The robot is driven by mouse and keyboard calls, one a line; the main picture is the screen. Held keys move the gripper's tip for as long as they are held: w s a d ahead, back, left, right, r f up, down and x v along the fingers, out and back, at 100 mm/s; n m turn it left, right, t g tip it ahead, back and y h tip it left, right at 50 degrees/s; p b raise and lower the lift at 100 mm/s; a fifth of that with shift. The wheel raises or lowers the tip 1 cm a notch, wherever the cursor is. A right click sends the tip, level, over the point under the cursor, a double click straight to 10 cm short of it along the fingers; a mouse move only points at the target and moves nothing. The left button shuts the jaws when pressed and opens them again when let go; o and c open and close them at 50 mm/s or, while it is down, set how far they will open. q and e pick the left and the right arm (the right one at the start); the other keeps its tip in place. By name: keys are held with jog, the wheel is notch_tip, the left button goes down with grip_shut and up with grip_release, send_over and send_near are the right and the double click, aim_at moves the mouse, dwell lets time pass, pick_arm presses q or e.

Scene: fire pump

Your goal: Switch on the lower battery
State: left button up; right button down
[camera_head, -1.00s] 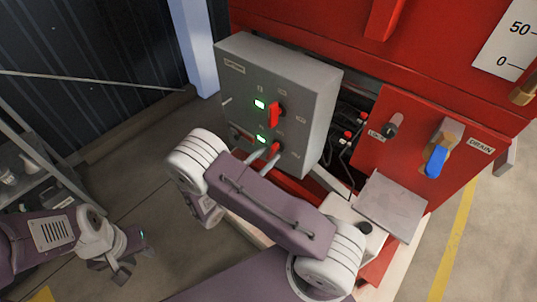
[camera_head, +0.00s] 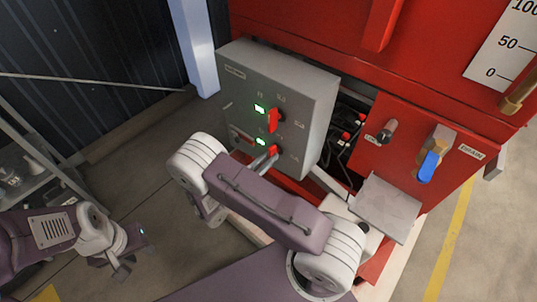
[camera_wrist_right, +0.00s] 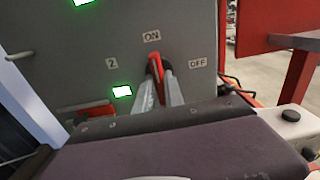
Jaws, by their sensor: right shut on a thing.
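The grey battery switch box (camera_head: 300,85) stands on the red pump housing. Its upper red switch (camera_head: 273,119) has a lit green lamp (camera_head: 259,108) beside it. The lower red switch (camera_head: 273,151) has a lit green lamp (camera_head: 261,141) beside it. In the right wrist view the lower switch (camera_wrist_right: 155,66) points up near the "ON" label (camera_wrist_right: 152,36), with "OFF" to the right. My right gripper (camera_wrist_right: 165,82) is shut on the lower switch, its two fingers on either side. My left gripper (camera_head: 123,266) hangs low at the left, away from the box; its jaw opening is unclear.
A red panel with a blue-handled drain valve (camera_head: 429,164) and a "LOW" knob (camera_head: 387,131) is right of the box. Cables (camera_head: 345,135) run between them. A grey shelf (camera_head: 45,180) stands at the left. The floor between is clear.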

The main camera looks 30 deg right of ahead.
jog(key=c, duration=1.4)
grip_release()
jog(key=shift+c, duration=0.2)
jog(key=v, duration=0.9)
jog(key=shift+b, duration=0.3)
